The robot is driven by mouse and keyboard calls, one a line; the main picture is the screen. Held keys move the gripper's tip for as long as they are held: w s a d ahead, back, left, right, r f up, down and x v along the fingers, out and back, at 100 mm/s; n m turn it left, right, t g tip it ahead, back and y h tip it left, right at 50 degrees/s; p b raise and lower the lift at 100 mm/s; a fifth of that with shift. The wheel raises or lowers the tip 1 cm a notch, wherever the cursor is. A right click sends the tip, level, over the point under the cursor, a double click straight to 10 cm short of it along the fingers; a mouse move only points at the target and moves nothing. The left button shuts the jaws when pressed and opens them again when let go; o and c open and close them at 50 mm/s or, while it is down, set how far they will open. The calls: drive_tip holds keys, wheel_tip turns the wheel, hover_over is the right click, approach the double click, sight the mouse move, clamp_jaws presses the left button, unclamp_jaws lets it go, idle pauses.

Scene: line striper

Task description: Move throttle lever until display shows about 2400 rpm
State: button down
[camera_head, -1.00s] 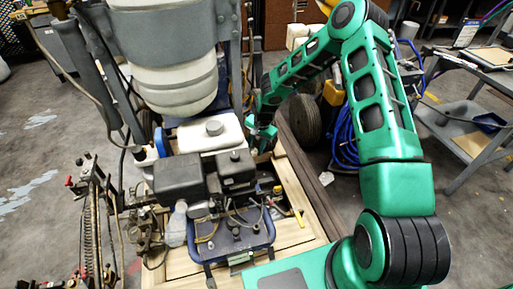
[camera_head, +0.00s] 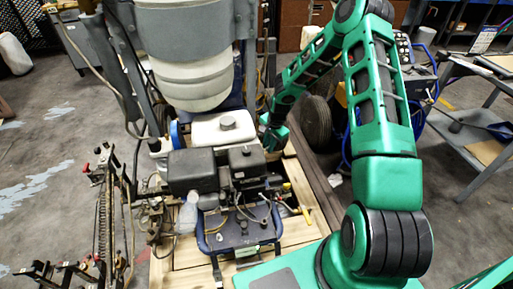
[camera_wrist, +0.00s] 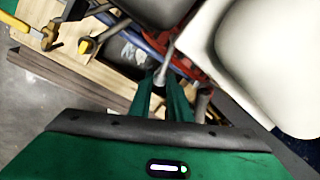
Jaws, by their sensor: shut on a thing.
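The line striper's engine (camera_head: 193,170), with black boxes and a white tank (camera_head: 223,128), stands in the middle of the head view. My gripper (camera_head: 272,138) is at the right side of the white tank. In the wrist view my gripper's green fingers (camera_wrist: 166,100) are closed around a thin grey rod (camera_wrist: 171,52), which looks like the throttle lever. The rod slants up between the fingertips beside the white tank. Its lower end is hidden by the fingers. I cannot make out a readable rpm display in either view.
A blue frame (camera_head: 238,238) holds the engine over a wooden pallet (camera_head: 296,226). A large white container (camera_head: 190,75) stands behind the tank. A grey cart (camera_head: 470,150) is at the right.

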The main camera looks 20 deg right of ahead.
drive_tip(key=shift+s, duration=0.1)
idle(0.3)
drive_tip(key=c, duration=1.7)
unclamp_jaws()
drive_tip(key=shift+o, duration=0.2)
wheel_tip(320, 180, up, 10)
drive_tip(key=s, duration=0.2)
drive_tip(key=shift+d+r, duration=0.25)
drive_tip(key=shift+d, duration=0.1)
